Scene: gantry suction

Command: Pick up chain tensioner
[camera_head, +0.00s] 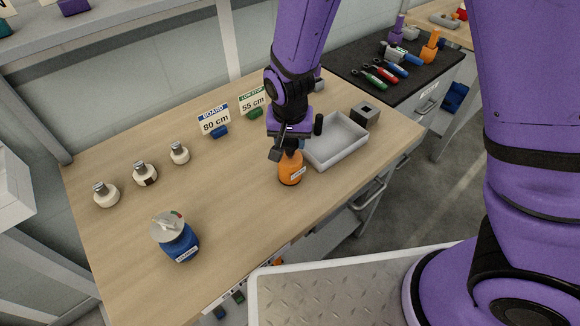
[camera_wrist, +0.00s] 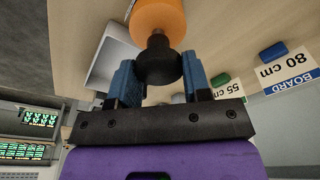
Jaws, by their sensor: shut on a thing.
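An orange rounded piece (camera_head: 290,170) with a white label is under my gripper (camera_head: 288,148) on the wooden table. The label is too small to read, so I cannot tell by name whether it is the chain tensioner. In the wrist view the orange body (camera_wrist: 158,18) has a black knob-like top (camera_wrist: 158,62), and my gripper's blue fingers (camera_wrist: 157,78) are shut on that top. The piece looks upright; I cannot tell whether its base touches the table. A blue piece (camera_head: 180,246) with a grey cap and a label stands at the table's front left.
A grey tray (camera_head: 337,158) is close right of the orange piece, with a grey block (camera_head: 365,116) behind it. Signs reading 80 cm (camera_head: 215,120) and 55 cm (camera_head: 252,103) stand behind. Three pale knobbed pieces (camera_head: 145,174) stand left. The table's middle is clear.

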